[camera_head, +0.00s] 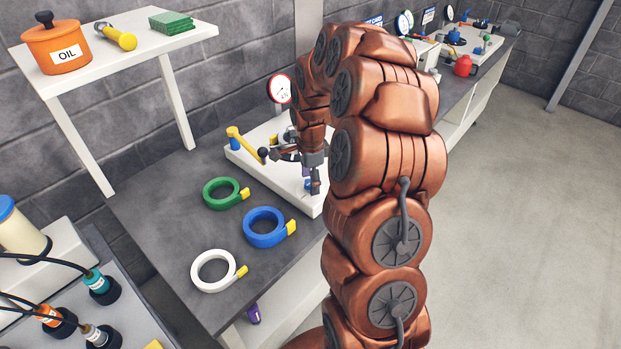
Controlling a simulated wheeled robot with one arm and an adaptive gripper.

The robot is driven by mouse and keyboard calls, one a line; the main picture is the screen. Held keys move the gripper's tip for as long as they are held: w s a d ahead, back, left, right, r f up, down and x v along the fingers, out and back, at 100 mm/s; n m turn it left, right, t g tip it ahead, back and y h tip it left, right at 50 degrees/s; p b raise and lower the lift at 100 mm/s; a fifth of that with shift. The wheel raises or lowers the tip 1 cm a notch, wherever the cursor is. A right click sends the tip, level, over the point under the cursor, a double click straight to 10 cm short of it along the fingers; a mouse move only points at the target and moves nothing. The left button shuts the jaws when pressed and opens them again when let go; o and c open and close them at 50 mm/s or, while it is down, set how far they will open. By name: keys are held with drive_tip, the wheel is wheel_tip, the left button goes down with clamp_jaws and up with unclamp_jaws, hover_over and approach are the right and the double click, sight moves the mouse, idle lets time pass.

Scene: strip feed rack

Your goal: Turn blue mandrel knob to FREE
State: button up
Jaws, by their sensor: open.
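My gripper (298,168) is open at the end of my copper arm, low over the white base plate (262,170) of a fixture on the grey bench. Small blue and purple patches show around its fingers. I cannot tell which of them, if any, is the blue mandrel knob, because the gripper and arm cover that part of the plate. The knob's setting and any FREE mark are not readable. I cannot tell whether the gripper touches anything.
A yellow lever (241,139) with a black ball and a round gauge (280,89) stand at the fixture. Green (208,200), blue (248,233) and white (194,272) strip coils lie in front. A white shelf (108,62) holds an orange oil pot (57,50).

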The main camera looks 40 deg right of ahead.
drive_tip(key=c, duration=1.1)
drive_tip(key=shift+c, duration=0.2)
